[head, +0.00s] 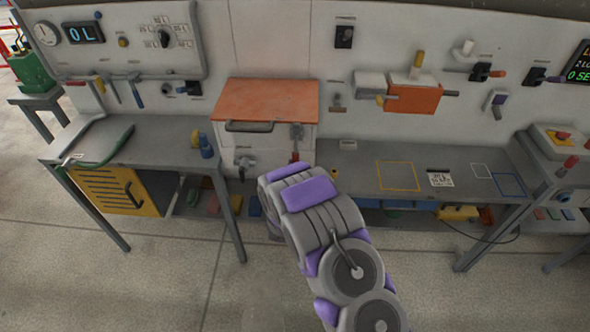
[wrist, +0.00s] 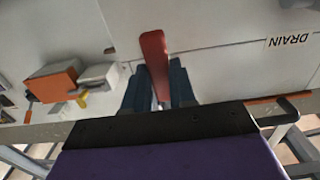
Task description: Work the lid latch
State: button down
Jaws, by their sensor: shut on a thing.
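A white box with an orange lid (head: 266,101) stands against the back panel in the head view, its lid down. A grey latch body (head: 297,132) sits on the front right of the box, with a red handle (head: 294,157) below it. In the wrist view the red handle (wrist: 154,52) stands between the two dark blue fingers of my gripper (wrist: 158,88), which is shut on it. The fingers and the handle's lower end are partly hidden. In the head view my arm hides the gripper.
A grey bar handle (head: 249,127) crosses the lid's front edge. A grey fitting (head: 246,164) sits lower left on the box. A bench (head: 150,140) with a green hose stands left, and a bench (head: 356,178) with marked squares right.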

jog(key=shift+w+f+t, duration=0.45)
jog(key=shift+f+t, duration=0.15)
jog(key=c, duration=1.3)
grip_release()
jog(key=shift+c, duration=0.2)
jog(key=shift+o, duration=0.9)
jog(key=shift+w+f, duration=0.1)
jog(key=shift+w, duration=0.05)
jog(key=shift+o, duration=1.2)
jog(key=shift+r, duration=0.2)
